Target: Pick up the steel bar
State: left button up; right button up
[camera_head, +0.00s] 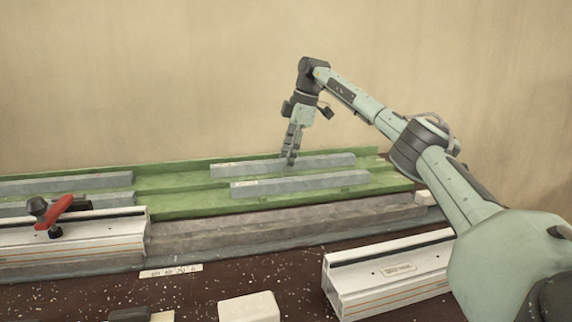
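Several grey steel bars lie in the green tray (165,188). At the right are a rear bar (235,168) and a front bar (300,184); at the left are another rear bar (65,183) and a front one (105,201). My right gripper (290,161) points down with its fingertips at the rear right bar, overlapping its middle in the picture. I see its fingers nearly edge-on, so whether they are open, shut or touching the bar is unclear. The front right bar lies apart, nearer to me. My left gripper is out of view.
A white clamp profile (75,247) with a red-handled clamp (60,210) stands front left. Another white profile (390,280) stands front right under my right arm. A pale block (249,307) and a label strip (171,271) lie on the dark speckled bench.

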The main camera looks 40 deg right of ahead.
grip_shut()
jog(key=shift+r, duration=0.15)
dwell(0.4)
jog(key=shift+r, duration=0.3)
jog(key=r, duration=0.3)
jog(key=shift+w+a+r+p, duration=0.1)
jog(key=shift+a+r+p, duration=0.1)
jog(key=shift+r+p, duration=0.15)
jog(key=w+a+r, duration=0.3)
jog(key=a+r, duration=0.3)
jog(key=a, duration=0.5)
jog(key=shift+r+b, duration=0.25)
jog(key=shift+b, duration=0.05)
jog(key=shift+s+f, duration=0.1)
jog(key=shift+s, duration=0.1)
